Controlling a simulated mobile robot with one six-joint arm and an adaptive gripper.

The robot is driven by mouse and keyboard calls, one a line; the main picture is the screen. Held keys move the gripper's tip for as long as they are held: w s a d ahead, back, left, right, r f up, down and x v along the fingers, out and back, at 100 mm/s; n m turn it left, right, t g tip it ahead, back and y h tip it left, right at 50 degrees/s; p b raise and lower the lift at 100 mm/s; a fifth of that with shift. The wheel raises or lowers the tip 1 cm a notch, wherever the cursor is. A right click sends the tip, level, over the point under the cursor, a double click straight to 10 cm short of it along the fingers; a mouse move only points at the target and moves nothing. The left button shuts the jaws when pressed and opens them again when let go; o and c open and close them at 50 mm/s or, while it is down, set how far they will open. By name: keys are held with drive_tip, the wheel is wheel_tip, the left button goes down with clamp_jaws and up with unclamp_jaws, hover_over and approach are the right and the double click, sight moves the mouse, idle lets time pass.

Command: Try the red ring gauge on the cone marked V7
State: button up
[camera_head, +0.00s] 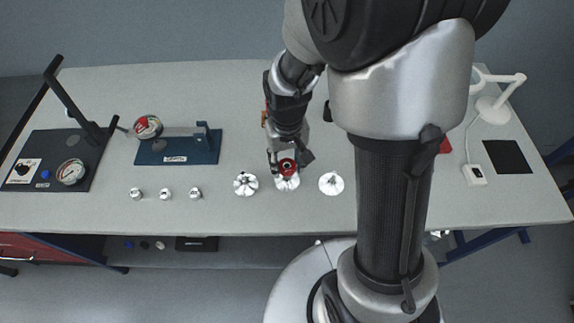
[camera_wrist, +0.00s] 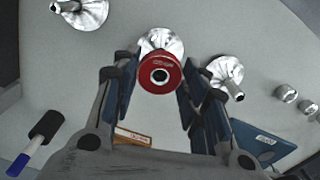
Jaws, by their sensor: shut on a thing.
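The red ring gauge (camera_head: 288,167) is between the fingers of my gripper (camera_wrist: 158,82), which is shut on it. In the wrist view the red ring (camera_wrist: 146,80) lies over the middle silver cone (camera_wrist: 160,40). A silvery tip with a dark hole shows inside the ring, so the ring appears to be around the cone's tip. How far down it sits I cannot tell. The middle cone's base (camera_head: 287,183) shows below the ring in the head view. A left cone (camera_head: 245,184) and a right cone (camera_head: 332,183) stand beside it. No cone marking is readable.
Several small metal cylinders (camera_head: 166,193) stand left of the cones. A blue gauge stand (camera_head: 178,150) and a dark board with a dial (camera_head: 70,172) are farther left. A magnifier lamp (camera_head: 495,108) and black mat (camera_head: 508,157) are at right. The table front (camera_head: 200,222) is clear.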

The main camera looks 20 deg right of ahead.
drive_tip(key=shift+r, duration=0.1)
drive_tip(key=shift+r+p, duration=1.6)
drive_tip(key=shift+r, duration=0.15)
drive_tip(key=shift+f, duration=0.2)
drive_tip(key=shift+f+b, duration=0.9)
drive_tip(key=shift+f, duration=0.1)
drive_tip(key=shift+f+b, duration=0.4)
drive_tip(key=shift+f, duration=0.3)
idle(1.0)
drive_tip(key=shift+r, duration=0.2)
idle(1.1)
drive_tip(key=shift+r+p, duration=1.6)
drive_tip(key=shift+r, duration=0.1)
drive_tip(key=shift+r, duration=0.1)
drive_tip(key=shift+r+p, duration=2.05)
drive_tip(key=shift+r, duration=0.35)
